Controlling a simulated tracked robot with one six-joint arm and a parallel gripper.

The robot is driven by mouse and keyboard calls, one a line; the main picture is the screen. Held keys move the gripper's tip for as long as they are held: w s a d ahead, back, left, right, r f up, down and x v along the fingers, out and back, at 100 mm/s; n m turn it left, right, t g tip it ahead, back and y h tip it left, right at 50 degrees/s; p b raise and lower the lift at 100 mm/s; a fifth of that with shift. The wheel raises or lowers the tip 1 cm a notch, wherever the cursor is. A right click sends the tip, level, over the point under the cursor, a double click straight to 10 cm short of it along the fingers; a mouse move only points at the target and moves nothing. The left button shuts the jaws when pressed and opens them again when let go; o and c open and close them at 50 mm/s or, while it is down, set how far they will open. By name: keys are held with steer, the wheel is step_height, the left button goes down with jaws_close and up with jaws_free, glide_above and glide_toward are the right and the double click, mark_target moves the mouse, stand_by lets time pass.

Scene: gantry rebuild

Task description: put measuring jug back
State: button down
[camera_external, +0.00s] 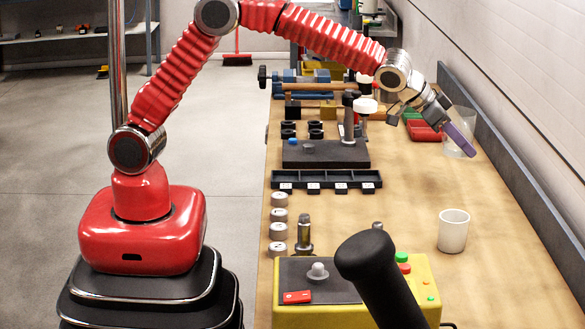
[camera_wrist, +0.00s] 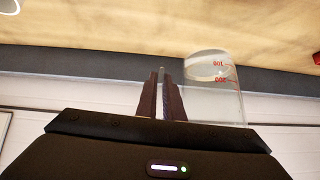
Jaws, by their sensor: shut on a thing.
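The clear measuring jug (camera_external: 460,148) is at the right side of the bench, near the back wall, with my gripper (camera_external: 463,140) at it. In the wrist view the see-through jug (camera_wrist: 222,92) with red graduation marks is just right of the fingers. My gripper (camera_wrist: 161,98) has its two fingers close together there, shut on a thin part of the jug that is mostly hidden between them. I cannot tell whether the jug touches the bench.
A white cup (camera_external: 453,232) stands nearer on the bench. Red and green trays (camera_external: 424,131) lie left of the jug. A dark upstand (camera_external: 520,165) runs along the wall. A yellow control box (camera_external: 345,310) is in front. The bench middle is clear.

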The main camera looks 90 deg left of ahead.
steer(key=shift+f, duration=3.1)
steer(key=shift+f, duration=1.85)
steer(key=c, duration=1.9)
jaws_free()
steer(key=shift+f, duration=0.1)
